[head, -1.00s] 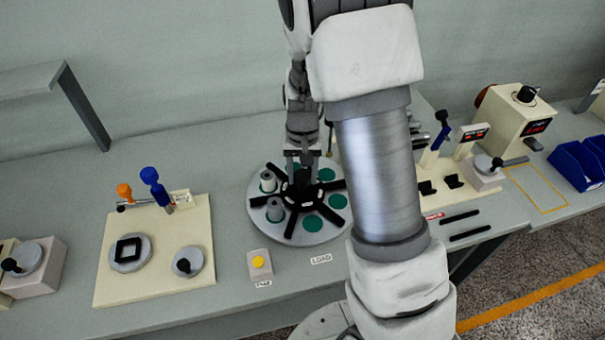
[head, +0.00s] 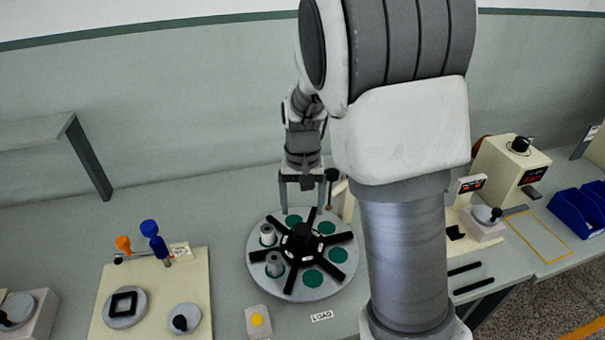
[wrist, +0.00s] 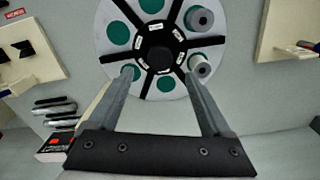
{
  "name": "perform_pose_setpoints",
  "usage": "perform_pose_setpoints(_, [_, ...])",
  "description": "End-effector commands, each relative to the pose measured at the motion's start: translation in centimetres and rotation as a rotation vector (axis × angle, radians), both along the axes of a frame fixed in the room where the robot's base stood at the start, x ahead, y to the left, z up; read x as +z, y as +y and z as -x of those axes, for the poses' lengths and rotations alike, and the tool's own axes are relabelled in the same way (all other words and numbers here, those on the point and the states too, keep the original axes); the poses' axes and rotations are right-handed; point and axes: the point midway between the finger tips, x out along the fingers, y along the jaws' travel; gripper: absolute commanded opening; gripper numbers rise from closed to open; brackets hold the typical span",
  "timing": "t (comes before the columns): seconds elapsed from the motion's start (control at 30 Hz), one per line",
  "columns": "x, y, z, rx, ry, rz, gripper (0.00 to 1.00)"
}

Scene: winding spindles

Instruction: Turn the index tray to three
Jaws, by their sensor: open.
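The index tray (head: 338,276) is a round grey disc with green spots, a black spoked hub (head: 302,238) and small number labels too small to read. Two grey spools stand on it at the left, one farther back (head: 267,236) and one nearer the front (head: 274,266). The tray (wrist: 112,62) and both spools also show in the wrist view. My gripper (head: 301,210) is open and empty, above the back edge of the tray. In the wrist view its fingers (wrist: 160,75) are spread apart, pointing toward the hub, with nothing between them.
A yellow button box (head: 257,320) and a LOAD label (head: 322,316) are in front of the tray. A cream board (head: 150,300) with orange and blue handles stands left. A cream machine (head: 508,165) and blue bins (head: 578,210) stand right.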

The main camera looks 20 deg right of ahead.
Motion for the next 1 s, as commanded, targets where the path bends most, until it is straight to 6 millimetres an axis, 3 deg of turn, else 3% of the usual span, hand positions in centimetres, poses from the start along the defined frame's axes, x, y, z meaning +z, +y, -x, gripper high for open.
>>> perform_pose_setpoints(0.03, [1.5, 0.0, -0.1, -0.001, -0.007, -0.001, 0.83])
perform_pose_setpoints(0.2, [5.3, 0.0, -0.1, 0.0, -0.005, -0.001, 0.83])
perform_pose_setpoints(0.4, [8.2, 0.0, -0.1, -0.001, -0.003, 0.001, 0.83])
perform_pose_setpoints(1.0, [9.1, 0.0, 0.0, 0.0, -0.001, 0.0, 0.83])
